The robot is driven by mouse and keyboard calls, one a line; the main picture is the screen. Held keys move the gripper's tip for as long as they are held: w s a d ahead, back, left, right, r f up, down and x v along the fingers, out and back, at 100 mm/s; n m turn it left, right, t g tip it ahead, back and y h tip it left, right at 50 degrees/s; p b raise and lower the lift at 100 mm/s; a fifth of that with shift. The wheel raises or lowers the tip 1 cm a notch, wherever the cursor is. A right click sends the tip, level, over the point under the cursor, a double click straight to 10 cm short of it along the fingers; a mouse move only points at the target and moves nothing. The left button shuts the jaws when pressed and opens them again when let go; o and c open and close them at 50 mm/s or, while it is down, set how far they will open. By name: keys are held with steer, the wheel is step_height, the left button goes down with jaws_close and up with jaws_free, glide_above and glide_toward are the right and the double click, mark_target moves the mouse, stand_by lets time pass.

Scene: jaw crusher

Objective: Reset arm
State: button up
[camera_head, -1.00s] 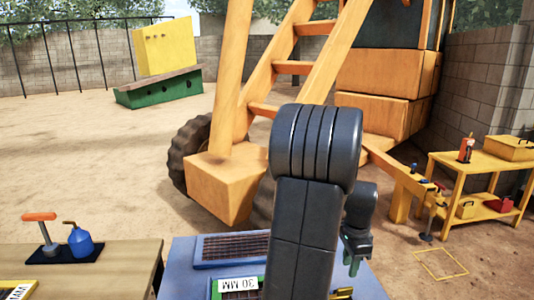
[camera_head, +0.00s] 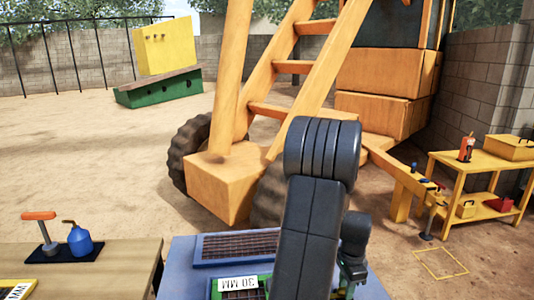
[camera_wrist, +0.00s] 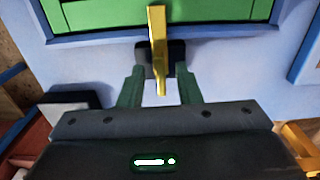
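My gripper (camera_wrist: 160,78) shows in the wrist view with its two dark green fingers apart. A yellow bar (camera_wrist: 157,35) stands between them, with a dark block behind it. I see gaps between the fingers and the bar's lower end, so the gripper looks open around it. In the head view my gripper (camera_head: 350,278) is low over the blue bench (camera_head: 182,265), right of my black arm, and its fingertips are largely hidden.
A green-framed screen labelled 30 MM (camera_head: 238,284) lies on the blue bench. A wooden table (camera_head: 125,272) with a blue oil can (camera_head: 80,240) stands left.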

steer(key=n, duration=0.5)
steer(key=shift+r+n, duration=0.25)
steer(key=shift+n, duration=1.95)
